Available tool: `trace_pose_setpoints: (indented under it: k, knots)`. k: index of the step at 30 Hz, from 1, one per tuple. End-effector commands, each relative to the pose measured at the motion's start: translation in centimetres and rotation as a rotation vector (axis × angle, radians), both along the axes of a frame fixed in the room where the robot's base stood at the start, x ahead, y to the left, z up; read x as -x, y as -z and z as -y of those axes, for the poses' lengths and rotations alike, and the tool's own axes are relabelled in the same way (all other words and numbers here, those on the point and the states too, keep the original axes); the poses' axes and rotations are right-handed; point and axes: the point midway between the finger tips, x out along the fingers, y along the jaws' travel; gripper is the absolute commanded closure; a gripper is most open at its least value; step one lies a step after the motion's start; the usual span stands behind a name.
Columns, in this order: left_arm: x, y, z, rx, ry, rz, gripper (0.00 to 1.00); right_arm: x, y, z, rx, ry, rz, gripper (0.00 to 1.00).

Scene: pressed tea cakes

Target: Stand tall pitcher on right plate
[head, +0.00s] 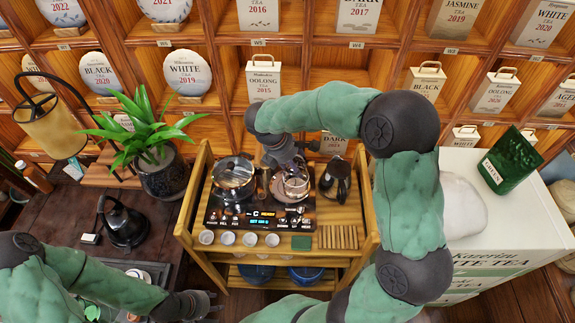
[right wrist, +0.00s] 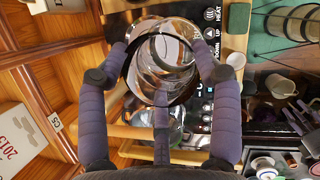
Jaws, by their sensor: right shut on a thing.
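The tall pitcher (head: 291,187) is clear glass and stands over the right side of the tea stove (head: 255,217), at the right plate. My right gripper (head: 283,168) reaches down from behind and is shut on it. In the right wrist view the pitcher (right wrist: 165,62) is between the fingers, its round mouth toward the camera. The right plate is mostly hidden under it, and I cannot tell whether the base touches. My left gripper (head: 208,304) is empty and open, low in the head view, left of the wooden cart.
A glass pot (head: 234,178) sits on the stove's left side. A dark pitcher (head: 339,178) stands just right of the held one. Several white cups (head: 228,238), a green square (head: 301,243) and a slatted wood piece (head: 337,237) line the cart's front. Shelves stand close behind.

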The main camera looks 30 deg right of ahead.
Motion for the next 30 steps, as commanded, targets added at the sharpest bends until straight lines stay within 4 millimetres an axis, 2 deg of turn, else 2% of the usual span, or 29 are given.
trace_pose_setpoints:
  k: [5, 12, 23, 30]
  knots:
    - [0.0, 0.2, 0.0, 0.000, 0.000, 0.001, 0.60, -3.5, 1.6, 1.1, 0.001, 0.003, 0.001, 0.94]
    - [0.0, 0.7, 0.0, 0.000, 0.000, 0.001, 0.60, -6.3, 5.4, 2.1, 0.001, 0.004, 0.000, 0.94]
    - [-0.1, 0.9, 0.0, 0.000, 0.000, 0.001, 0.60, -7.9, 7.3, 2.6, 0.000, 0.003, 0.003, 0.94]
    - [-0.1, 1.3, 0.0, 0.000, 0.000, 0.001, 0.60, -7.9, 10.2, 2.6, 0.000, 0.003, 0.001, 0.94]
